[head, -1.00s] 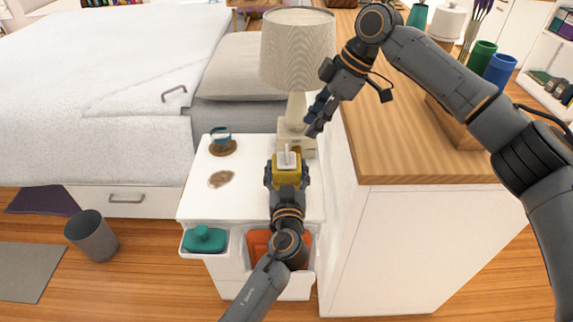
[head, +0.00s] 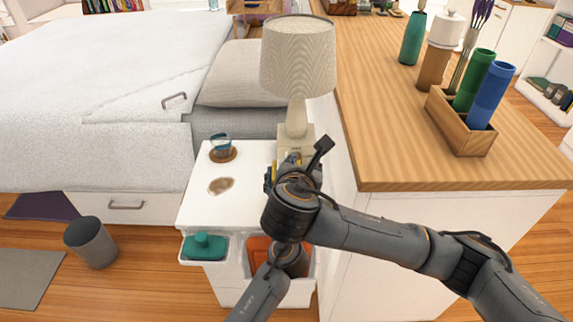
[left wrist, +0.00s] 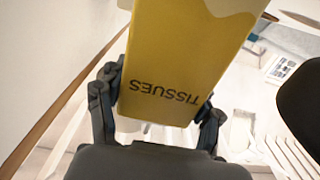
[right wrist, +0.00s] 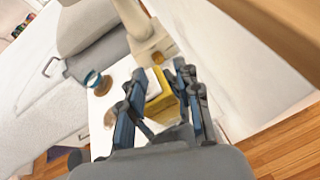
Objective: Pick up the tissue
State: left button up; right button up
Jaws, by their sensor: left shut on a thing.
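The yellow tissue box fills the upper middle of the left wrist view (left wrist: 185,60), its "TISSUES" lettering upside down. My left gripper (left wrist: 160,108) is shut on the box, one finger on each side. In the right wrist view the box (right wrist: 167,103) shows with a white tissue (right wrist: 152,84) on its top. My right gripper (right wrist: 162,80) is open, its fingers on either side of the tissue and box in that view; I cannot tell if they touch. In the head view my right arm hides most of the box and my left gripper.
The white nightstand (head: 198,203) holds a glass cup on a coaster (head: 222,152) and a lamp (head: 297,62). A wood-topped cabinet (head: 400,150) stands close on the right, with a wooden box of tubes (head: 462,135). The bed is at left.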

aim_at(286, 156)
jog(key=s+a+r+n+t+y, duration=0.1)
jog(key=s+a+n+t+y, duration=0.15)
jog(key=s+a, duration=0.2)
jog(key=shift+n+g, duration=0.35)
jog(key=shift+n, duration=0.2)
jog(key=x, duration=0.7)
jog(key=d+x, duration=0.1)
jog(key=x, duration=0.2)
jog(key=shift+w+f, duration=0.1)
jog(key=shift+w, duration=0.25)
grip_shut()
